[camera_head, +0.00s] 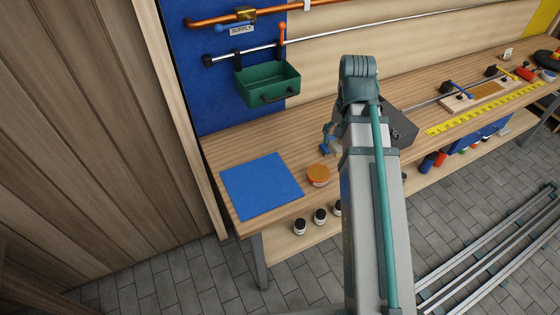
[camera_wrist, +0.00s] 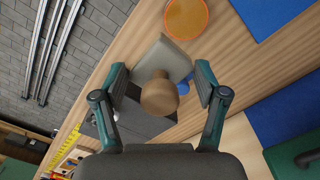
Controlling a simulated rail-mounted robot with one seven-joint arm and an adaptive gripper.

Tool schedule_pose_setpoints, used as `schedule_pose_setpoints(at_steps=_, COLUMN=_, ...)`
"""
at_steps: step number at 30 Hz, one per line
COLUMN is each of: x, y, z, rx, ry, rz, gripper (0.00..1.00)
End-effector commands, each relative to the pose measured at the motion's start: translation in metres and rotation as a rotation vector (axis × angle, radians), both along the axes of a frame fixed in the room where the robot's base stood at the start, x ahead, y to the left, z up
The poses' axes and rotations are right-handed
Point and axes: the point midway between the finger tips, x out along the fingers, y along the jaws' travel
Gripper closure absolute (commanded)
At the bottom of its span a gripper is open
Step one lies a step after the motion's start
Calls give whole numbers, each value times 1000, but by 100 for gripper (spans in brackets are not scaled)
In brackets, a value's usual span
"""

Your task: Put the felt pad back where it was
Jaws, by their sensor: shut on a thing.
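In the wrist view my gripper (camera_wrist: 162,76) is shut on a pale grey pad with a round wooden knob, which I take to be the felt pad (camera_wrist: 165,58). The knob points toward the camera, and the pad's far edge extends beyond the fingertips. I cannot tell whether it touches the bench. In the head view my gripper (camera_head: 331,138) is a small shape left of my arm, over the bench behind the orange-topped tin (camera_head: 318,175); the felt pad cannot be made out there. The tin also shows in the wrist view (camera_wrist: 186,17).
A blue square mat (camera_head: 262,187) lies bare on the bench's left end. A dark grey box (camera_head: 402,132) stands right of my gripper, partly hidden by my arm. A green bin (camera_head: 268,84) hangs on the blue wall panel. A yellow ruler (camera_head: 480,110) lies farther right.

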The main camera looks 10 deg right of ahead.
Motion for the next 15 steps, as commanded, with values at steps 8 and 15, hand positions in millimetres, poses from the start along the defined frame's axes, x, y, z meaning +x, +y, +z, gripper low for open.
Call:
schedule_pose_setpoints(at_steps=8, x=14, y=15, z=-10, rx=0, ry=2, rz=-4, gripper=56)
schedule_pose_setpoints(at_steps=15, x=60, y=43, z=-33, rx=1, ry=3, rz=-3, gripper=56)
